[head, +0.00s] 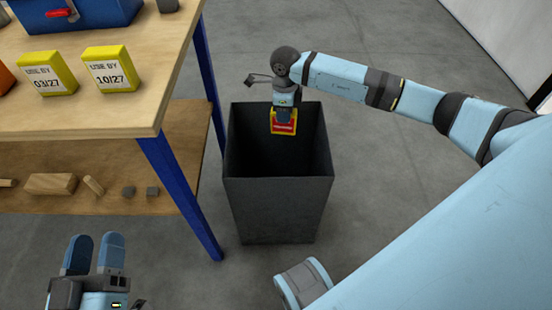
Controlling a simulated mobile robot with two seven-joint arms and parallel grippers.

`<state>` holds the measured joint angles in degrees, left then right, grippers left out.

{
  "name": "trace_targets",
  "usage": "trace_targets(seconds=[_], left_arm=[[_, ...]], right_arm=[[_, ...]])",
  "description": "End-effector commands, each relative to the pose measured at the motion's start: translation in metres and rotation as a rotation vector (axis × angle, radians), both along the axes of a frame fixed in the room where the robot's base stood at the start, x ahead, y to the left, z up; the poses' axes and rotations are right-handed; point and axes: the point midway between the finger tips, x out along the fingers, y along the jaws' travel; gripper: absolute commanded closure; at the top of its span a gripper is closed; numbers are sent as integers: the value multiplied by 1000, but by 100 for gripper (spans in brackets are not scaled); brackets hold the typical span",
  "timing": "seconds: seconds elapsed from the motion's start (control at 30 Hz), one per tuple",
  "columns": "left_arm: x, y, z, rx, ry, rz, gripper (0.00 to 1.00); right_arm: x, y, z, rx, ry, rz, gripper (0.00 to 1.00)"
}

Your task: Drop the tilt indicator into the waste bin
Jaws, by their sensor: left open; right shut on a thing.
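The tilt indicator (284,128) is a small yellow piece with a red face. My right gripper (284,115) points down and is shut on it. The indicator hangs over the mouth of the dark grey waste bin (277,208), towards its back edge in the picture. I cannot tell whether it is above the rim or slightly below it. The bin stands upright on the floor, and its inside is dark. My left gripper (95,247) is open and empty at the bottom left, away from the bin.
A wooden workbench (130,118) with blue legs stands left of the bin. It holds two yellow dated boxes (109,70) (47,75) and a blue toolbox (75,14). Its lower shelf (100,200) has wooden and grey blocks. The grey floor right of the bin is clear.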

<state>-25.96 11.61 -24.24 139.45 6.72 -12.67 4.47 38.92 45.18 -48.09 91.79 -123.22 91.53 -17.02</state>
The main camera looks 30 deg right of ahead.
Motion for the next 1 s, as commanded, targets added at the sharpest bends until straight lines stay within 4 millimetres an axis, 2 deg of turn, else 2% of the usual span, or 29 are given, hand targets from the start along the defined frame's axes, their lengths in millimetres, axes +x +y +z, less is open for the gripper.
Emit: trace_targets(seconds=[0.1, 0.4, 0.8, 0.83, 0.93, 0.97, 1.0], left_arm=[[1, -1, -19, 21, 38, -12, 51], [3, -4, -49, 70, 128, -42, 51], [3, -4, -54, 81, 151, -50, 51], [3, -4, -54, 81, 151, -50, 51], [3, -4, -54, 81, 151, -50, 51], [2, -4, -54, 81, 151, -50, 51], [2, -4, -54, 81, 151, -50, 51]], right_arm=[[0, 0, -19, 1, 1, 1, 88], [0, 1, -46, 1, 0, 3, 88], [0, 0, -49, 0, 0, 3, 88], [0, 0, -49, 0, 0, 3, 62], [0, 0, -49, -1, -1, 3, 39], [0, 0, -49, 0, 0, 3, 35], [0, 0, -49, 0, 0, 3, 35]])
